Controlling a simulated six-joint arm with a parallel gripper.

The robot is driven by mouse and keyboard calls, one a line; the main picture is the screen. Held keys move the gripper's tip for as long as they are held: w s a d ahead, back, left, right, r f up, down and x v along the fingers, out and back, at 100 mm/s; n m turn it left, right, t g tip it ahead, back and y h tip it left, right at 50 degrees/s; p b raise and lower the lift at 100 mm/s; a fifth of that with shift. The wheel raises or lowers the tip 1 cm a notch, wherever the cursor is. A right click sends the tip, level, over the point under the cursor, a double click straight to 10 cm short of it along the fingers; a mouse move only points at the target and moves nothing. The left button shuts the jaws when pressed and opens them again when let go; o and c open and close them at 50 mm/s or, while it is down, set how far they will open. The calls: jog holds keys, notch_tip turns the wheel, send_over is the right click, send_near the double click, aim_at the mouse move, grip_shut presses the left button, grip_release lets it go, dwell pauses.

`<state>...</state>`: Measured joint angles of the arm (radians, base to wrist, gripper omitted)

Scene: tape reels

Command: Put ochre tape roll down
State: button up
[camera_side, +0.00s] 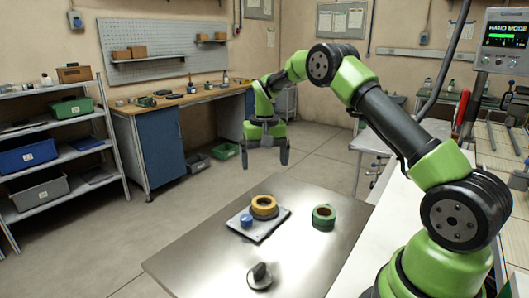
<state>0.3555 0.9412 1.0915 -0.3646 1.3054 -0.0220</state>
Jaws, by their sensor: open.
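The ochre tape roll (264,206) lies flat on a grey square plate (262,232) on the metal table. My gripper (265,164) hangs above and behind the table's far edge in the picture, fingers pointing down. It is open and empty, apart from the ochre roll, with clear space between them. A green tape roll (324,217) lies on the table to the right of the plate.
A small blue object (247,221) sits on the plate, beside the ochre roll at its left. A dark and silver object (260,276) stands near the front of the metal table (199,262). The table's left part and right front are bare.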

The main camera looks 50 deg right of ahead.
jog(key=s+a+r+n+t, duration=0.1)
jog(key=s+a+r+t, duration=0.1)
jog(key=s+a+r, duration=0.45)
jog(key=s+a+r+n+t, duration=0.15)
jog(key=a+r, duration=0.25)
jog(key=r, duration=0.6)
jog(key=s+a+t+y, duration=0.1)
jog(key=s+a+t, duration=0.1)
jog(key=s, duration=0.6)
jog(key=s+a+n+t+y, duration=0.1)
jog(key=s+a, duration=0.3)
jog(key=s, duration=0.4)
jog(key=shift+s+a+t, duration=0.3)
jog(key=shift+a+t, duration=0.05)
